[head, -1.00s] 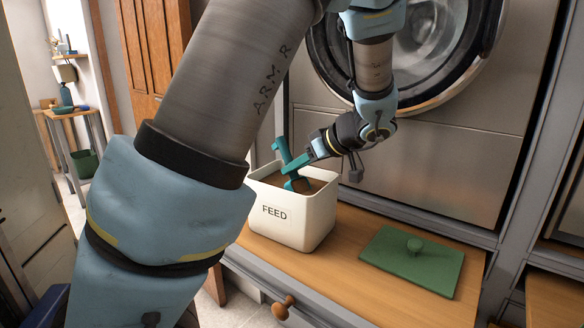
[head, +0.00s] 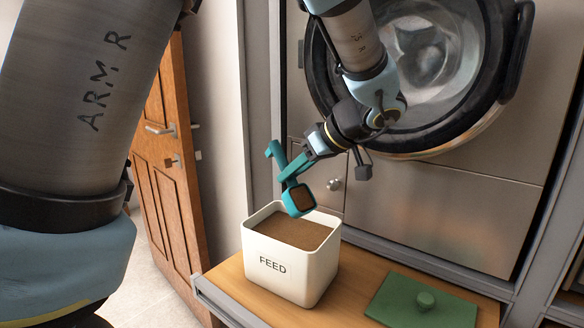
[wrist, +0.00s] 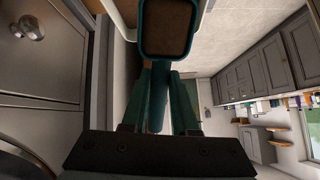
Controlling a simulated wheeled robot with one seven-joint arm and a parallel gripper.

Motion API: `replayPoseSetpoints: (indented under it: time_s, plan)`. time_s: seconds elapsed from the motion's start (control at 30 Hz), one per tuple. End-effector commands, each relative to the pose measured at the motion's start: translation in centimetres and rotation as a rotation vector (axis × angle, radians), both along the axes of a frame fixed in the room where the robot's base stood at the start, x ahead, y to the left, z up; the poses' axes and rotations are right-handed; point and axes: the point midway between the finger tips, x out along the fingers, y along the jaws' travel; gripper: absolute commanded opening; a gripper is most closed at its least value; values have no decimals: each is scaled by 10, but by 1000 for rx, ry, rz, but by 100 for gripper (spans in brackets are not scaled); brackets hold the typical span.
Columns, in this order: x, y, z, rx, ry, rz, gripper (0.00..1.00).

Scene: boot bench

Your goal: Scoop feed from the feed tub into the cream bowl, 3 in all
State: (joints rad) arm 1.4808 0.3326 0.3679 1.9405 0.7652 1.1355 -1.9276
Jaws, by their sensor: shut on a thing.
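The feed tub (head: 290,272) is a white square tub marked FEED, standing on the wooden bench top, with brown feed (head: 295,230) inside. My gripper (head: 305,160) is shut on a teal scoop (head: 299,199). It holds the scoop above the tub, and the scoop's cup shows brown feed in it. In the wrist view the scoop (wrist: 168,55) is in front of the jaws, its cup filled with brown feed. The cream bowl is not in view.
A front-loading washer (head: 425,75) stands behind the bench. A wooden door (head: 168,185) is at the left.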

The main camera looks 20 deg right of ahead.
Motion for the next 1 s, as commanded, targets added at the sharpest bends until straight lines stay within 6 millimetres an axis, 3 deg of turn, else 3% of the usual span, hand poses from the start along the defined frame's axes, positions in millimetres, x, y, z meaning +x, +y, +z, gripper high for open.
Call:
replayPoseSetpoints:
  time_s: [1.0]
  plan:
    - [22, 7, 28, -112, 386, 2, 0]
